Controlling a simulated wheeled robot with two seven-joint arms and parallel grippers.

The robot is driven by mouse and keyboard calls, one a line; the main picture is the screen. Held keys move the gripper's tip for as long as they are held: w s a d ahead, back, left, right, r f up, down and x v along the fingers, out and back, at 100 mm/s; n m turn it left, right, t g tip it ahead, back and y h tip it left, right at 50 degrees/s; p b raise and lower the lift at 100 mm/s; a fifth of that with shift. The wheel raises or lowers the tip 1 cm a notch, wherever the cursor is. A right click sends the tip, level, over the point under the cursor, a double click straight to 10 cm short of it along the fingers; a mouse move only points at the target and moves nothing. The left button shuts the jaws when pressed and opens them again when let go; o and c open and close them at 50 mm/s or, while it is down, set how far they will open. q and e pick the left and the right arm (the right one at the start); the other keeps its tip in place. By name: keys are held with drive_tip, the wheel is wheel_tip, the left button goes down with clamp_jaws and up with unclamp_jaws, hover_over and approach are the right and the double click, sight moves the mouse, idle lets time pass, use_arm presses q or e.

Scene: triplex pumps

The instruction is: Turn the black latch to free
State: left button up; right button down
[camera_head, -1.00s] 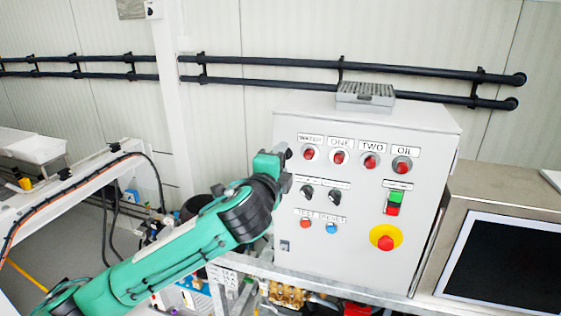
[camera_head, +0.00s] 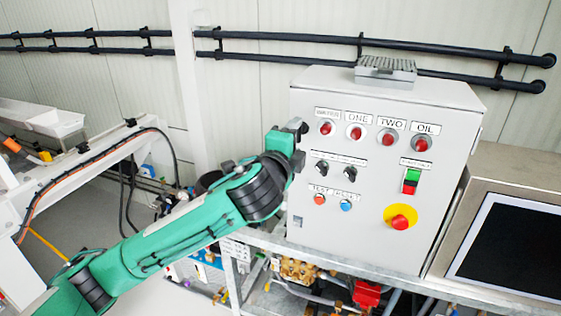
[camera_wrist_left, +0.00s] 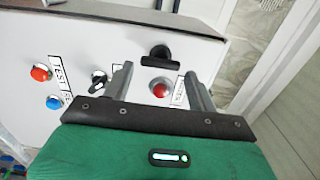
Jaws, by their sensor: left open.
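The black latch (camera_wrist_left: 160,52) shows in the left wrist view near the edge of the grey control box (camera_head: 380,95), beside the red WATER lamp (camera_wrist_left: 160,89). Its bar lies across the picture. My left gripper (camera_wrist_left: 159,72) is open and empty. Its two fingers stand on either side of the lamp and latch, with the latch a little beyond the fingertips; I cannot tell whether they touch. In the head view my left gripper (camera_head: 298,132) is at the box's upper left edge and largely hides the latch.
Black selector switches (camera_head: 321,167), an orange TEST button (camera_head: 320,199) and a blue button (camera_head: 345,205) sit below the lamps. A red emergency stop (camera_head: 399,222) is at lower right. A dark screen (camera_head: 515,248) stands to the right. Pipes (camera_head: 300,272) run below the box.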

use_arm(q)
drive_tip(key=b+v, duration=0.4)
drive_tip(key=v, duration=0.8)
drive_tip(key=shift+w+f, duration=0.1)
